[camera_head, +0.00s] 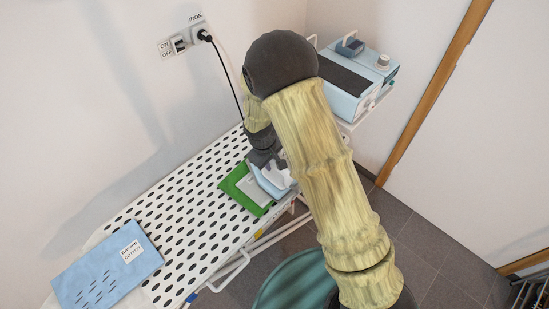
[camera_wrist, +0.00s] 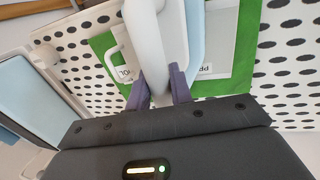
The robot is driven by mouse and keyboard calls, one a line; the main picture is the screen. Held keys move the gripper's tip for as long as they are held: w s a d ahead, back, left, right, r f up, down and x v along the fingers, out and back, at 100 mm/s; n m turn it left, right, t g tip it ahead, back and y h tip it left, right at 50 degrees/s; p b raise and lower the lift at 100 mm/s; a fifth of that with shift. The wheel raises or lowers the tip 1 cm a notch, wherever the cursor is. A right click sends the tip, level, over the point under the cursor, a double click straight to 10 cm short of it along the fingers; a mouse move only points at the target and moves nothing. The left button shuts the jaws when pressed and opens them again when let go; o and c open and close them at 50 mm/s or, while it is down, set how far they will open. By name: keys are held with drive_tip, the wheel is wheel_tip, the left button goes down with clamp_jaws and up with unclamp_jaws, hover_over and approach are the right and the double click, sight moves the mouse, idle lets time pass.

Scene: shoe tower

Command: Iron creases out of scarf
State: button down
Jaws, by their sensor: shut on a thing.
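The blue scarf (camera_head: 100,277), with a white label and dark crease marks, lies flat on the near left end of the ironing board (camera_head: 196,205). The iron (camera_head: 272,180), pale blue and white, is over the green mat (camera_head: 233,190) at the board's right part. My gripper (camera_wrist: 158,88) is shut on the iron's white handle (camera_wrist: 146,35), with its purple fingers on either side. My arm hides part of the iron in the head view. I cannot tell whether the iron touches the mat. The mat also shows in the wrist view (camera_wrist: 245,45).
A wall socket and ON/OFF switch (camera_head: 179,44) are behind the board, with a black cord (camera_head: 226,75) running down towards the iron. A pale blue box (camera_head: 352,85) with a dark top stands at the back right. The board's middle, between mat and scarf, is clear.

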drive_tip(key=shift+s+a, duration=0.1)
drive_tip(key=shift+s, duration=0.05)
drive_tip(key=shift+s+a+r, duration=0.1)
drive_tip(key=shift+s+a, duration=0.35)
drive_tip(key=shift+s, duration=0.2)
drive_tip(key=shift+s+a, duration=0.45)
drive_tip(key=shift+s, duration=0.15)
drive_tip(key=shift+s+a+f+b, duration=0.1)
drive_tip(key=shift+s+a+b, duration=0.3)
drive_tip(key=shift+s, duration=0.3)
drive_tip(key=shift+s+a+f+b, duration=0.1)
drive_tip(key=shift+s+a+b, duration=0.15)
drive_tip(key=shift+s+a, duration=0.35)
drive_tip(key=shift+s, duration=0.2)
drive_tip(key=s, duration=0.1)
drive_tip(key=s+a, duration=0.1)
drive_tip(key=shift+s+a, duration=0.3)
drive_tip(key=shift+s, duration=0.05)
drive_tip(key=shift+r, duration=0.1)
